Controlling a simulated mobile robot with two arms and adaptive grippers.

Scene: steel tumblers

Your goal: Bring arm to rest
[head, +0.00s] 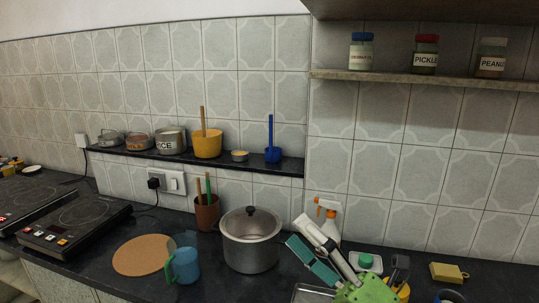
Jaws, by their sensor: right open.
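My right gripper (297,230) is at the lower right of the head view, over the dark counter. Its green body is at the bottom edge, and its teal and white fingers point up and left. The fingers are apart with nothing between them. In the picture they are just right of the lidded steel pot (250,250) and overlap the lower part of a spray bottle (328,212). I cannot tell if they touch anything. My left gripper is out of view. I make out no steel tumbler.
A blue mug (184,266), a round cork mat (143,254) and a utensil cup (206,215) stand left of the pot. Induction cooktops (75,222) are far left. A yellow sponge (448,272) lies right. A low ledge (290,165) and a jar shelf (430,80) are on the wall.

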